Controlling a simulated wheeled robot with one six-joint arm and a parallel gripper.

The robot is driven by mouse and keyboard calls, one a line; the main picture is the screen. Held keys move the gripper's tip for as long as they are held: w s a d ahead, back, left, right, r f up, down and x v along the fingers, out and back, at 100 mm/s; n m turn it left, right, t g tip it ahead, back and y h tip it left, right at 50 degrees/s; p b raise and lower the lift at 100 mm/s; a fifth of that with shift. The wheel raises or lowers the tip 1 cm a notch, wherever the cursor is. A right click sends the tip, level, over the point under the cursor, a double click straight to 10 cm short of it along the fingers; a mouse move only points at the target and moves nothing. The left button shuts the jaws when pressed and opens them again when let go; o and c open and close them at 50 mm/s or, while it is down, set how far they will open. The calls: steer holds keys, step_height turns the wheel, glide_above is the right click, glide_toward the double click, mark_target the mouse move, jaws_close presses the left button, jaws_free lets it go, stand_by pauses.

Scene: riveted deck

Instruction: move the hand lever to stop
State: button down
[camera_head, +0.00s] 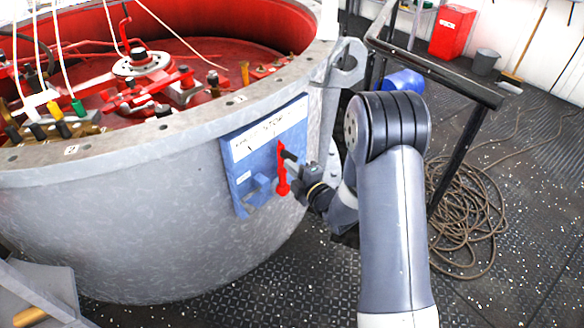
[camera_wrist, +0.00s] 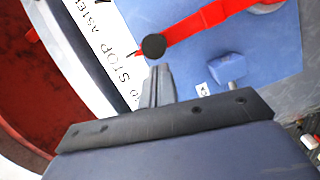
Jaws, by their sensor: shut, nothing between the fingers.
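The hand lever is red with a black knob. In the head view the lever (camera_head: 282,180) stands nearly upright on a blue panel (camera_head: 242,172) on the side of a grey drum. In the wrist view the lever (camera_wrist: 205,20) crosses the panel (camera_wrist: 275,50), its knob (camera_wrist: 153,46) near the white label strip (camera_wrist: 112,50). Its thin tip points at the strip close to the word STOP; ASTERN is printed further along. My gripper (camera_head: 292,168) is shut and empty beside the lever's upper part. In the wrist view its fingertips (camera_wrist: 160,70) are just below the knob; I cannot tell whether they touch.
The grey drum (camera_head: 120,225) has an open top with red machinery and hoses inside. A blue block handle (camera_wrist: 228,66) sticks out of the panel near the lever. A dark metal rail (camera_head: 440,70) and coiled rope (camera_head: 465,215) are at the right.

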steer(key=shift+w+f, duration=0.1)
stand_by(0.3)
steer(key=shift+w+d+f+b, duration=0.1)
steer(key=shift+w+d+b, duration=0.15)
steer(key=shift+b, duration=0.7)
steer(key=shift+w+d, duration=0.1)
steer(key=shift+d, duration=0.1)
steer(key=shift+a+b, duration=0.1)
steer(key=shift+b, duration=0.2)
